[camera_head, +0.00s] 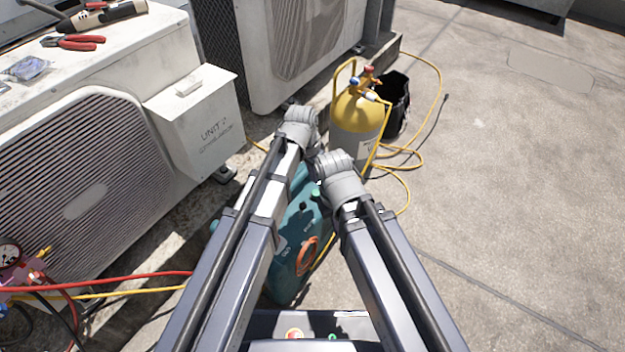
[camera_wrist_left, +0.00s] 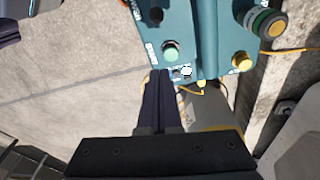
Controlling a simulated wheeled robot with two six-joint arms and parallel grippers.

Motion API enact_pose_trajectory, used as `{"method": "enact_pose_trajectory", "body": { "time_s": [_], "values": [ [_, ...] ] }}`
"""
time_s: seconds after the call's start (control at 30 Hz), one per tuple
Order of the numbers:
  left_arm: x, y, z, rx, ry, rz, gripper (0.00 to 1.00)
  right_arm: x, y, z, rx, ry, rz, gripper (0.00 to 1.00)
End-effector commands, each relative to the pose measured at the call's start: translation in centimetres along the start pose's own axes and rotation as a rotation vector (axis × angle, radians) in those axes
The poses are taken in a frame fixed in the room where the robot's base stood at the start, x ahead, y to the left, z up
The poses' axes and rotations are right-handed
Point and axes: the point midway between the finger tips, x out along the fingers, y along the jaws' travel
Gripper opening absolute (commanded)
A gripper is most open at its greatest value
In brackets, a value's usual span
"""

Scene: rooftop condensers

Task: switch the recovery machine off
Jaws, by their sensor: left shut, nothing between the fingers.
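The teal recovery machine (camera_head: 284,275) stands on the roof, partly hidden behind my arms in the head view. In the left wrist view its teal panel (camera_wrist_left: 207,45) fills the top, with a green round button (camera_wrist_left: 170,50), a dark knob with a yellow face (camera_wrist_left: 266,22) and a yellow fitting (camera_wrist_left: 242,62). A small black and white part, perhaps the switch (camera_wrist_left: 182,73), sits at the panel's edge below the green button. My left gripper (camera_wrist_left: 162,74) is shut and empty, its tips just left of that part; contact cannot be told. My right gripper is not visible.
A yellow-topped cylinder (camera_head: 358,118) stands beyond my arms, with a black bucket (camera_head: 397,105) behind it and yellow hoses on the roof. A white condenser unit (camera_head: 85,200) stands at left, tools on top. Red and yellow hoses cross the lower left. The roof at right is clear.

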Motion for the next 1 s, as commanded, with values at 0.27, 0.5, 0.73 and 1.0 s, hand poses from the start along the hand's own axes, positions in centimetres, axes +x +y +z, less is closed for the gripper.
{"method": "enact_pose_trajectory", "body": {
  "time_s": [0.27,0.5,0.73,1.0],
  "values": [
    [4.0,0.0,0.1,0.001,0.000,0.000,0.00,3.9,-0.4,-0.2,0.008,0.000,0.000,0.00],
    [7.4,-0.1,0.1,0.001,0.000,0.000,0.00,7.2,-0.7,-0.4,0.010,0.002,0.000,0.00],
    [8.4,0.1,1.4,-0.002,0.000,-0.001,0.00,8.4,-0.8,-0.5,0.010,0.003,0.000,0.00],
    [7.5,0.0,3.8,0.000,0.000,0.000,0.00,8.0,-0.8,-0.5,0.010,0.003,0.000,0.00]
  ]
}}
